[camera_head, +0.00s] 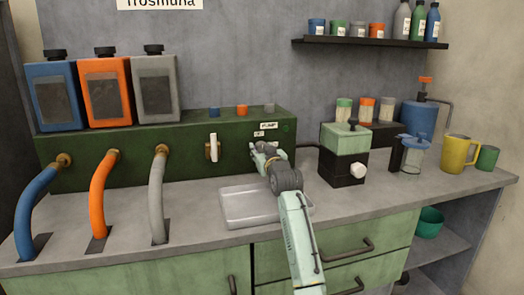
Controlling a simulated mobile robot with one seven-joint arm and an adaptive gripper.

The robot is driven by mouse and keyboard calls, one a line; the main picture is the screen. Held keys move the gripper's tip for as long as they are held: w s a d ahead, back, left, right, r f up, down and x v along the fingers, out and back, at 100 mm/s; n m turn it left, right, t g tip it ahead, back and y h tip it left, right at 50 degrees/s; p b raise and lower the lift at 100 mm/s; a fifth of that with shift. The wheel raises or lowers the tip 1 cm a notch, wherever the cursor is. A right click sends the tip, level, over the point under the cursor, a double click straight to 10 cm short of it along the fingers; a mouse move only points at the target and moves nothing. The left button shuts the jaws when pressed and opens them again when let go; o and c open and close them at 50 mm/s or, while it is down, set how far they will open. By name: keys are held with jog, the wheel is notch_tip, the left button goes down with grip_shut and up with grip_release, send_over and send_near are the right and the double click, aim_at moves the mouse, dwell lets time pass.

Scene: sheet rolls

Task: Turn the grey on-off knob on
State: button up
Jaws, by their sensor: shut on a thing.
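My gripper (257,150) reaches from the front to the right part of the dark green box's front face (180,145). Its fingers are at the panel, just below small white labels (266,129), and are shut on the grey on-off knob. The knob is mostly hidden behind the fingers, and I cannot tell which way it points. A small green round spot (286,127) is to the right of the labels.
A white lever (213,146) is left of my gripper. Small blue, orange and grey caps (269,107) sit on the box's top. A metal tray (248,208) lies below my arm. A green-black device (343,165) stands to the right. Hoses (157,195) are at left.

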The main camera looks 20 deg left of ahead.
jog(key=c, duration=0.5)
jog(key=shift+m+p, duration=0.3)
jog(key=shift+m, duration=0.1)
jog(key=m+p, duration=0.2)
jog(key=shift+r+m, duration=0.1)
jog(key=shift+m, duration=0.3)
jog(key=m+p, duration=0.2)
jog(key=m, duration=0.2)
jog(key=shift+p, duration=0.4)
jog(key=m+p, duration=0.3)
jog(key=m, duration=0.2)
jog(key=shift+m+p, duration=0.3)
jog(key=shift+m, duration=0.1)
jog(key=shift+m+p, duration=1.45)
jog(key=shift+m, duration=0.85)
